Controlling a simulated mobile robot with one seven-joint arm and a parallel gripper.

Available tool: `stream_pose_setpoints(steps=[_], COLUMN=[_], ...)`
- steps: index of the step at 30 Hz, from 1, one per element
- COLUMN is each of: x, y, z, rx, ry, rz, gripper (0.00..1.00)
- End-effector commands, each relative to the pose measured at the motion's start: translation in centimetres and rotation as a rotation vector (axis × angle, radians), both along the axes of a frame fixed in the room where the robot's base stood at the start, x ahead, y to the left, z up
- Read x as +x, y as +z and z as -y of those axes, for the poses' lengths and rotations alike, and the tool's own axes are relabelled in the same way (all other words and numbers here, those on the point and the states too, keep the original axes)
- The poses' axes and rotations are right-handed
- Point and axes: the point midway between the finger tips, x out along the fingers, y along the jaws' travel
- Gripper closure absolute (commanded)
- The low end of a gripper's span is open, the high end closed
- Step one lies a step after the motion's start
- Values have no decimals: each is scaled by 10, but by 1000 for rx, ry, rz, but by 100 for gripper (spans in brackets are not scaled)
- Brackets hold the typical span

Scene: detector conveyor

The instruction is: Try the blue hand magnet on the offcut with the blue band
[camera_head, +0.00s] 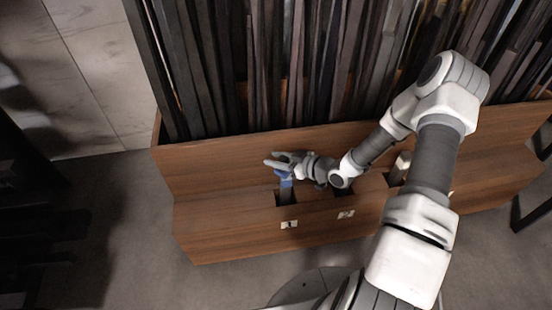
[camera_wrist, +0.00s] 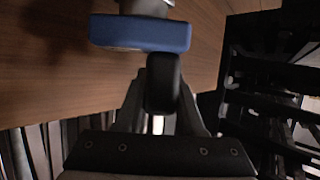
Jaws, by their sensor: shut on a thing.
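My gripper (camera_head: 279,163) reaches left over the front ledge of the wooden bin. In the wrist view my gripper (camera_wrist: 163,82) is shut, with a dark rounded piece between its fingers. The blue hand magnet (camera_head: 286,180) shows just below the fingers, over the left slot of the ledge. Its blue block (camera_wrist: 140,33) lies just beyond the fingertips in the wrist view, with a grey part behind it. I cannot tell whether its lower end is still inside the slot. I cannot make out a blue band on any offcut.
The wooden bin (camera_head: 225,167) holds many dark upright strips (camera_head: 290,70) behind the ledge. White tags (camera_head: 289,224) mark the front. A pale object (camera_head: 399,167) stands in a slot farther right, partly behind my arm. Dark racks (camera_head: 30,190) stand at left; floor in front is clear.

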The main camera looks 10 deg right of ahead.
Motion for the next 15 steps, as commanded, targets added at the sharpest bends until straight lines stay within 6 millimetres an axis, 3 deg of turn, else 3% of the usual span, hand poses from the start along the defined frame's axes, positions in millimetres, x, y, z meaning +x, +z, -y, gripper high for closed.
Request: stream_pose_setpoints(steps=[15], x=[0], y=[19], z=[0], rx=[1], ry=[0], rz=[1], gripper=[100])
